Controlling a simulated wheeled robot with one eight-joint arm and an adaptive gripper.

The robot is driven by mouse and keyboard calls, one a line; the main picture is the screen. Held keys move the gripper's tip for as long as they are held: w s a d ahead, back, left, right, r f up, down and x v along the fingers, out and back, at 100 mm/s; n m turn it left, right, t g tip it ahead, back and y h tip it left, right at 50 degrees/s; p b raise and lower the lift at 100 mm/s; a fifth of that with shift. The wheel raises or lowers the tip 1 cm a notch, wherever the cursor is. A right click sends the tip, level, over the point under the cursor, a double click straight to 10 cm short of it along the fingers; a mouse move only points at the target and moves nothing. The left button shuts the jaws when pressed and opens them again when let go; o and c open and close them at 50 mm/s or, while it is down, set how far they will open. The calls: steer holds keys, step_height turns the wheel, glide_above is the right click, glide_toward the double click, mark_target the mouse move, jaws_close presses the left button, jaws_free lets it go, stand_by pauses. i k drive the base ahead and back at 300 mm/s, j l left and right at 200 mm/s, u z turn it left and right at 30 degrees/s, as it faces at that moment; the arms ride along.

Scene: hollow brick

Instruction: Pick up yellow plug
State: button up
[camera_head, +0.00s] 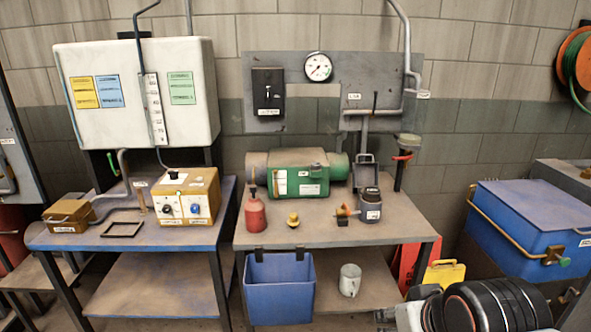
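A small yellow plug (293,219) stands on the top of the right-hand workbench (390,238), near the middle of its front half. It looks upright, with a wider base and a narrower top. A red bottle (255,213) stands to its left, and a small orange and dark fitting (343,216) is to its right; both are apart from it. Part of my own arm, black and white, shows at the bottom right, well away from the plug. I cannot make out any gripper fingers there.
A green cylindrical machine (300,173) lies behind the plug. A dark canister (370,204) stands to the right. A blue bin (280,290) hangs at the bench front, and a grey mug (350,280) sits on the lower shelf. The benchtop immediately around the plug is clear.

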mark_target(293, 223)
steer(key=i+j+z, duration=0.35)
steer(key=i+j, duration=0.15)
steer(key=i+j+z, duration=0.2)
steer(key=j, duration=0.25)
steer(key=i+j+z, duration=0.2)
steer(key=j, duration=0.2)
steer(key=i+j+z, duration=0.2)
steer(key=j, duration=0.2)
steer(key=i+j+z, duration=0.15)
steer(key=j, duration=0.25)
steer(key=k, duration=0.05)
